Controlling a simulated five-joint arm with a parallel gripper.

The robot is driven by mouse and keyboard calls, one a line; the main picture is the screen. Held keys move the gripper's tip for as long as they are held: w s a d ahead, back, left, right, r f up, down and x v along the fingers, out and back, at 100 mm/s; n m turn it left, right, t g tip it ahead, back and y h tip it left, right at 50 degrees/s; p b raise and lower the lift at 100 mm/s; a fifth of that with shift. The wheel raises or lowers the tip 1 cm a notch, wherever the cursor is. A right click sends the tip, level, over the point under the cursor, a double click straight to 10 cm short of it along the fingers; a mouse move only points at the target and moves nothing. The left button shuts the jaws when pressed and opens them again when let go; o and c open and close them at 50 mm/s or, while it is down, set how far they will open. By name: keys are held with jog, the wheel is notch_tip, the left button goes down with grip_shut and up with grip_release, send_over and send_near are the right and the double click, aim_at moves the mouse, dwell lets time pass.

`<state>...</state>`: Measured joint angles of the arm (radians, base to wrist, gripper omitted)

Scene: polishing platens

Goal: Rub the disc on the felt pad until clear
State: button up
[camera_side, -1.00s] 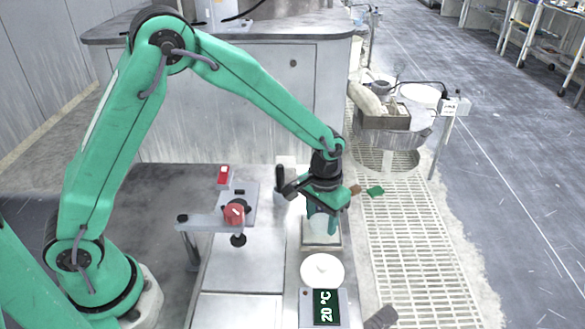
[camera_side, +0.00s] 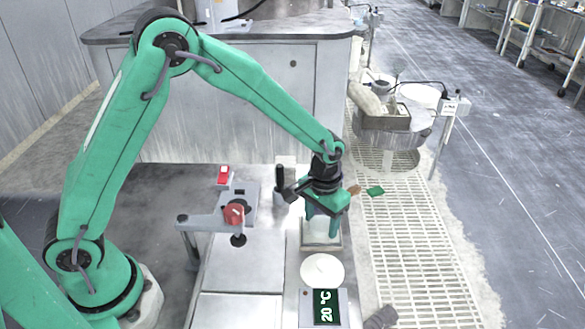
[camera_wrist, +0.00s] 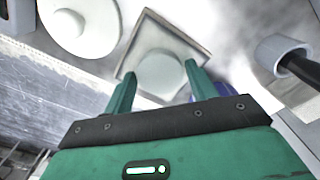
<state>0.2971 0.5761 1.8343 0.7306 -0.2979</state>
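My gripper (camera_side: 322,222) points down over a square, pale, framed pad (camera_side: 334,244), which I take to be the felt pad. The pad also shows in the wrist view (camera_wrist: 148,26), turned at an angle. A pale, translucent round disc (camera_wrist: 160,72) sits between my two green fingertips (camera_wrist: 160,74), one finger at each side of its rim. The gripper looks shut on the disc. The disc is over the pad; whether its underside touches the pad cannot be told. In the side view the fingers partly hide the disc.
A white round piece with a central knob (camera_side: 322,268) lies in front of the pad, beside a display reading 20 °C (camera_side: 326,306). A dark-handled grey post (camera_side: 281,184) stands close behind the gripper. A bracket with a red knob (camera_side: 235,213) is to the left.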

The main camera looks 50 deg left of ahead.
jog(key=shift+r, duration=0.4)
dwell(0.4)
jog(key=c, duration=0.8)
jog(key=shift+r, duration=2)
jog(key=shift+w+d+r, duration=0.1)
jog(key=shift+d+r, duration=0.15)
jog(key=shift+r, duration=0.4)
jog(key=shift+w+d+r, duration=0.15)
jog(key=shift+d+r, duration=0.15)
jog(key=shift+r, duration=0.35)
jog(key=shift+w+d+r, duration=0.1)
jog(key=shift+d+r, duration=0.15)
jog(key=shift+r, duration=0.4)
